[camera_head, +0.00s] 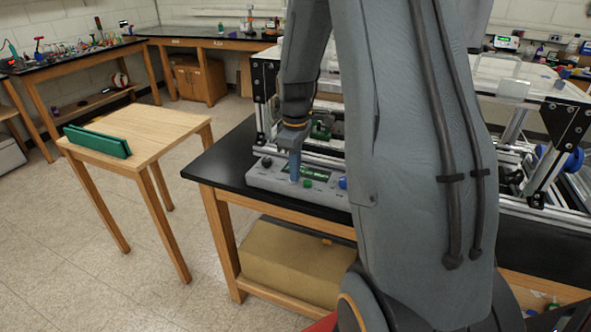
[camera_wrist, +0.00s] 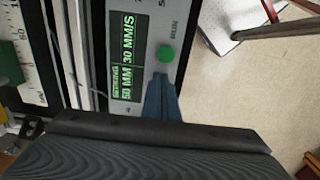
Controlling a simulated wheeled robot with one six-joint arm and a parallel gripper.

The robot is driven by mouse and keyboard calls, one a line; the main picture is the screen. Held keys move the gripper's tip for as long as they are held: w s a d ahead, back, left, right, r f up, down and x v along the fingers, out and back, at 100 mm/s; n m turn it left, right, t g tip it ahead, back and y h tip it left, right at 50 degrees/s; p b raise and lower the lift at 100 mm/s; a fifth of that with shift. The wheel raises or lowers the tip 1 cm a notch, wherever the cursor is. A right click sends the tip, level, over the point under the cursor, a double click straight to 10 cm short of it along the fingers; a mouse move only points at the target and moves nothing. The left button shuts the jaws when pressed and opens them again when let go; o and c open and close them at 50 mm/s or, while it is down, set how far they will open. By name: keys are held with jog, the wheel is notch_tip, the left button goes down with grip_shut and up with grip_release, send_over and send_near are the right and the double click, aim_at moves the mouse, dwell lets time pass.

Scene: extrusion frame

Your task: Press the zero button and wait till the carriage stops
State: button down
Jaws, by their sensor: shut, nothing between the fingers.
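A grey control box (camera_head: 268,177) stands at the front edge of the black-topped bench. It has a lit display (camera_head: 318,172), a green button (camera_head: 307,183) and a blue knob (camera_head: 342,183). My gripper (camera_head: 295,178) is shut and empty, its blue fingertips pointing down at the panel just left of the green button. In the wrist view the fingertips (camera_wrist: 160,78) lie beside the green button (camera_wrist: 165,53); contact cannot be told. The display (camera_wrist: 123,58) there reads 50 MM and 30 MM/S. No button is clearly readable as zero. A green part (camera_head: 320,129), possibly the carriage, is partly hidden behind my arm.
The extrusion frame (camera_head: 551,150) stands on the bench (camera_head: 222,160), largely hidden by my arm. A small wooden table (camera_head: 150,135) with green panels (camera_head: 97,141) stands to the left. A cardboard box (camera_head: 290,262) sits under the bench. Floor between table and bench is clear.

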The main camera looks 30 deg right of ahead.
jog(key=shift+s+a+f, duration=0.15)
jog(key=shift+s+f, duration=0.25)
jog(key=shift+f, duration=0.3)
jog(key=shift+w+r+p, duration=0.1)
jog(key=shift+r+p, duration=0.3)
jog(key=r+p, duration=0.3)
jog(key=r, duration=0.2)
jog(key=shift+w+p, duration=0.2)
jog(key=shift+p, duration=0.1)
notch_tip(320, 180, up, 10)
jog(key=b, duration=0.3)
jog(key=shift+f+b, duration=0.2)
jog(key=shift+b, duration=0.2)
jog(key=shift+w, duration=0.1)
jog(key=s+a+f+m+t+b, duration=0.1)
jog(key=s+a+f+m+b, duration=0.2)
jog(key=s+a+f+m, duration=0.4)
jog(key=s+a+f, duration=0.5)
jog(key=s+a, duration=0.3)
jog(key=shift+a+f+m, duration=0.15)
jog(key=shift+f+m, duration=0.15)
jog(key=shift+f, duration=0.05)
jog(key=shift+s, duration=0.15)
